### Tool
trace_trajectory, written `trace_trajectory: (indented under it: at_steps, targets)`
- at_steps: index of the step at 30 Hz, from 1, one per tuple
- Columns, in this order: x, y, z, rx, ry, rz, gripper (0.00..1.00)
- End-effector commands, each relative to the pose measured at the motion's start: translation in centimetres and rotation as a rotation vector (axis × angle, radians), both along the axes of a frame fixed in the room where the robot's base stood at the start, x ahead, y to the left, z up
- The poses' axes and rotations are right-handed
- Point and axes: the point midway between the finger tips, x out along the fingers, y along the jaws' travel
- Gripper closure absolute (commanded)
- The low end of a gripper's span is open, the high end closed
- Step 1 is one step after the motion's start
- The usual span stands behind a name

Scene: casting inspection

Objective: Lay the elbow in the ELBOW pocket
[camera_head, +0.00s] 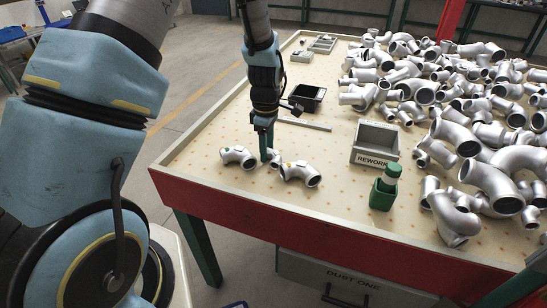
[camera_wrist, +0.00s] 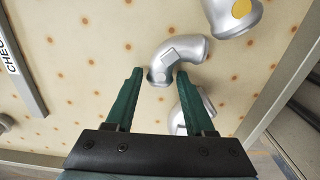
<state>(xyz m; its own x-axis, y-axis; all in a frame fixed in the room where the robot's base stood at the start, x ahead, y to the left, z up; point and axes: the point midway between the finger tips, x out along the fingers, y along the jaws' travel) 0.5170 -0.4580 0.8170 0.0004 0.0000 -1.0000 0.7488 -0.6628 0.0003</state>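Three silver pipe elbows lie near the table's front left edge. One elbow (camera_head: 237,157) with a green dot lies left of my gripper (camera_head: 266,157), and one (camera_head: 300,173) with an orange-yellow dot lies to the right. A third, middle elbow (camera_head: 275,155) is partly hidden behind my fingers. In the wrist view my gripper (camera_wrist: 160,73) is open, its green fingers pointing down. The middle elbow (camera_wrist: 182,50), with a pale tag, has one end between the fingertips; whether they touch it is unclear. No pocket marked ELBOW is readable.
A grey bin marked REWORK (camera_head: 374,158) and a green bottle (camera_head: 385,187) stand to the right. A dark tray (camera_head: 307,97) and a flat strip (camera_head: 304,123) lie behind my gripper. A large heap of castings (camera_head: 460,100) fills the table's right side.

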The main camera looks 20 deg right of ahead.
Motion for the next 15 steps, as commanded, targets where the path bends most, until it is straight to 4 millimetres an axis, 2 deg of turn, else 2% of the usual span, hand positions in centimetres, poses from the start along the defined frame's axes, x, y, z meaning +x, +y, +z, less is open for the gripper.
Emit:
trace_trajectory:
  at_steps: [2, 13, 15]
  targets:
    - [0.0, 0.0, 0.01, 0.0, 0.0, 0.0, 0.56]
    - [-0.01, 0.01, 0.02, 0.0, 0.0, 0.0, 0.98]
    - [-0.01, 0.01, 0.02, 0.0, 0.0, 0.0, 1.0]
